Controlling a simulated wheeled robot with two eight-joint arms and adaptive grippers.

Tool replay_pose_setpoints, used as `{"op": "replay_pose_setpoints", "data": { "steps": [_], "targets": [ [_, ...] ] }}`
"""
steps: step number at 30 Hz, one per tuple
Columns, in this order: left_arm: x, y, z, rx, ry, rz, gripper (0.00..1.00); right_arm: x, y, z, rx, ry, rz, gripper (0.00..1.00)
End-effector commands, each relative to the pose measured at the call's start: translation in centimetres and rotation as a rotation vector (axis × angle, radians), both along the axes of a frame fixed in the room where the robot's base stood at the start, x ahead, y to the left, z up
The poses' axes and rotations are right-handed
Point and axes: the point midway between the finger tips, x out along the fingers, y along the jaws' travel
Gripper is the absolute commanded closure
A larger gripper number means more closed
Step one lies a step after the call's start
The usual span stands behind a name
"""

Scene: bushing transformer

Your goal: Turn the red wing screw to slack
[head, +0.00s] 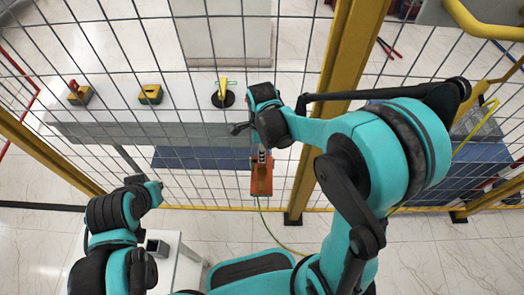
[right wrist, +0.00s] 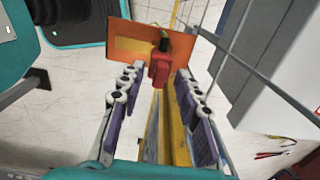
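An orange plate (head: 261,180) is at the mesh fence, below my right gripper (head: 262,153) in the head view. In the right wrist view the same orange plate (right wrist: 133,42) is ahead of the fingers, and a red block-like piece, apparently the red wing screw (right wrist: 160,70), stands out from it. My right gripper (right wrist: 158,74) is open, its two purple-padded fingers apart, with the red piece between their tips and visible gaps on both sides. My left gripper (head: 147,190) is at the lower left, away from the plate; its fingers are unclear.
A yellow-framed mesh fence (head: 330,110) crosses the view. Behind it a grey table (head: 190,117) holds a red-knobbed yellow piece (head: 79,94), a yellow box (head: 150,94) and a yellow lever on a black base (head: 222,96). A thin yellow-green cable (head: 268,228) hangs below the plate.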

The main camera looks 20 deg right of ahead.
Motion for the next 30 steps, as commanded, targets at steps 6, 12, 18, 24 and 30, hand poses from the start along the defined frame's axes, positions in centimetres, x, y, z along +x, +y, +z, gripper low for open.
{"op": "replay_pose_setpoints", "data": {
  "steps": [6,12,18,24,30],
  "targets": [
    [0.01,0.0,0.06,0.0,0.0,0.0,1.0,0.0,0.0,0.06,0.0,0.0,0.0,0.8],
    [0.01,0.0,0.06,0.0,0.0,0.0,1.0,0.0,0.0,0.06,0.0,0.0,0.0,1.0],
    [0.0,0.0,0.05,0.0,0.0,0.0,1.0,0.01,0.0,0.07,0.0,0.0,0.01,1.0],
    [0.0,0.0,0.05,0.0,0.0,0.0,1.0,0.01,0.0,0.07,0.0,0.0,0.073,1.0],
    [0.0,0.0,0.05,0.0,0.0,0.0,1.0,0.01,0.0,0.07,0.0,0.0,0.208,1.0]
  ]
}}
